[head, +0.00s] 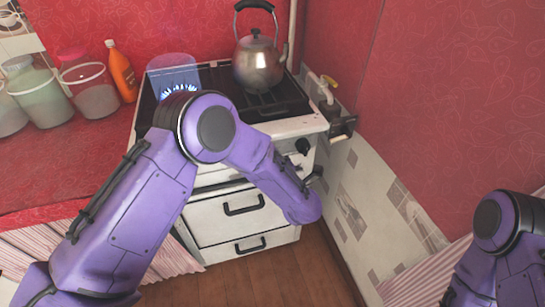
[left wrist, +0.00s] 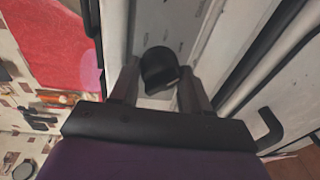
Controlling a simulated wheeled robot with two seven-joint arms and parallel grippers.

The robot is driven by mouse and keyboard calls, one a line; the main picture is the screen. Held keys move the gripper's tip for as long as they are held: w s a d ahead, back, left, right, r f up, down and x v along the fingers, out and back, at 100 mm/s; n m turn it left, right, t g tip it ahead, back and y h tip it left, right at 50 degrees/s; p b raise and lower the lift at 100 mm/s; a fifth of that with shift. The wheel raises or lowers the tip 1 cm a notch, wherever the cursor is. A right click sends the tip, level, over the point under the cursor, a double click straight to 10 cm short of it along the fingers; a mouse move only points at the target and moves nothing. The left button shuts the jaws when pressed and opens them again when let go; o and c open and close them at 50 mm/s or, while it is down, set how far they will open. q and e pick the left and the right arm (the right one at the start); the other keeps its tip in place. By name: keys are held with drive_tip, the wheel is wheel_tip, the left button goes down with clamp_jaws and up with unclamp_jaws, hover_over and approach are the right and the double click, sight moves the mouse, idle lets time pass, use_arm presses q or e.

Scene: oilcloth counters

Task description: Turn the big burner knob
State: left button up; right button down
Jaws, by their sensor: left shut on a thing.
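The white stove (head: 240,215) stands against the back wall, with a blue flame (head: 180,88) showing at its left burner. In the left wrist view a black knob (left wrist: 160,66) sits on the pale front panel, between the fingers of my left gripper (left wrist: 157,78). The gripper is shut on this knob. In the head view my left arm crosses in front of the stove and hides much of its front panel. A dark knob (head: 302,146) shows at the panel's right end. My right gripper is out of view.
A metal kettle (head: 258,65) stands on the stove's back right. Jars (head: 90,90) and an orange bottle (head: 122,70) stand on the red counter (head: 50,165) at left.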

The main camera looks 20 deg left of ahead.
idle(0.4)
use_arm(q)
drive_tip(key=o, duration=0.7)
drive_tip(key=shift+o, duration=0.2)
drive_tip(key=b+v, duration=0.1)
drive_tip(key=v, duration=0.9)
drive_tip(key=shift+s+d, duration=0.2)
